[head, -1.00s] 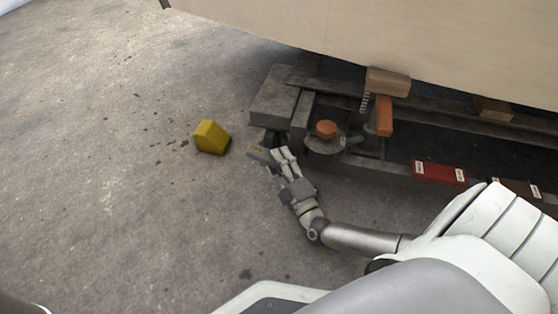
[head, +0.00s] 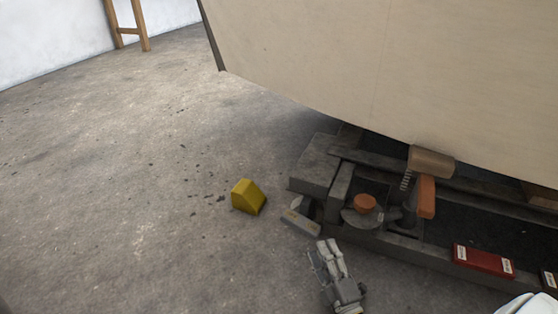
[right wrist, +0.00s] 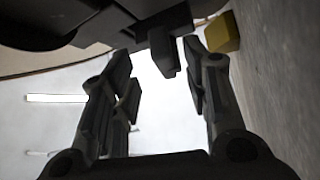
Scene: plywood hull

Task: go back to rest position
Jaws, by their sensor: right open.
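My right gripper (head: 326,258) is in the lower middle of the head view, above the concrete floor beside the dark cradle beam. In the right wrist view its two fingers (right wrist: 160,92) stand apart with nothing between them. A small grey bar (head: 301,222) lies just beyond the fingertips, apart from them, near the end of the cradle. My left gripper is in neither view.
The pale plywood hull (head: 330,60) overhangs the cradle beam (head: 318,165). A yellow wedge block (head: 247,196) sits on the floor, also in the right wrist view (right wrist: 222,33). An orange-topped round support (head: 365,203) and a red box (head: 483,261) are right. Floor at left is clear.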

